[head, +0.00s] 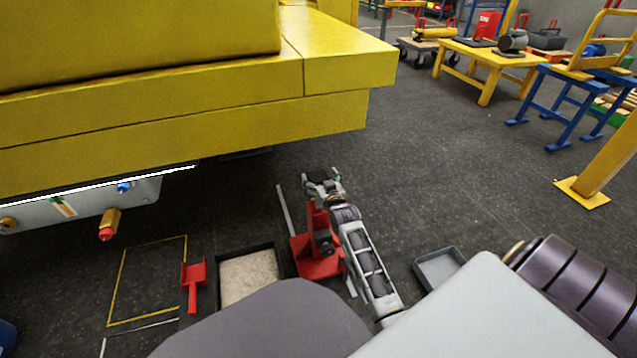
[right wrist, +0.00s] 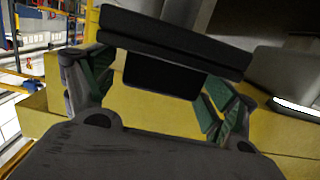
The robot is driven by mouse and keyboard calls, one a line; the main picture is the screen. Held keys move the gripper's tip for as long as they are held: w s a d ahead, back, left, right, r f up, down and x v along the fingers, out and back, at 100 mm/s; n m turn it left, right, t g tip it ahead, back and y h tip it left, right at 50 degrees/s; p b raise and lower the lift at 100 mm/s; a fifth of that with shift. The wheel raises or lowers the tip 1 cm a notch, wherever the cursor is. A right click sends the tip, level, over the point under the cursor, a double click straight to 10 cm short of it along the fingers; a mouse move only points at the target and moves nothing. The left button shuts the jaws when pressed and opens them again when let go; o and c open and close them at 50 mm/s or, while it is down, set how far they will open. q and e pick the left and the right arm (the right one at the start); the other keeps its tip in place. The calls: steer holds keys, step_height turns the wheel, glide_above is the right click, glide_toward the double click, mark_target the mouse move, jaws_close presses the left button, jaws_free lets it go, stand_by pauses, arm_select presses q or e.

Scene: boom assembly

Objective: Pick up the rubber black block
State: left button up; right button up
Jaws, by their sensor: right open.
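A black block (right wrist: 175,42) fills the upper middle of the right wrist view. It is a wide dark slab with a narrower dark part below it. My right gripper (head: 321,180) is open, with its green-padded fingers (right wrist: 160,92) apart on either side of the narrower part. I cannot tell whether either finger touches it. In the head view the gripper is above a red stand (head: 318,262) on the floor, to the right of the yellow boom's (head: 180,125) lower edge. The block cannot be made out clearly there. My left gripper is not in view.
The boom overhangs the upper left. A sand-coloured tray (head: 248,275), a red bracket (head: 193,285) and a yellow floor outline (head: 120,285) lie left of the stand. A grey tray (head: 438,268) is to its right. Open floor extends right towards a yellow table (head: 488,58).

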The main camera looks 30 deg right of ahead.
mark_target(320, 178)
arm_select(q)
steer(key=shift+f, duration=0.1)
arm_select(e)
steer(key=shift+w, duration=0.1)
steer(key=shift+c, duration=0.4)
steer(key=c, duration=1.2)
steer(key=shift+o, duration=0.2)
steer(key=shift+r, duration=0.1)
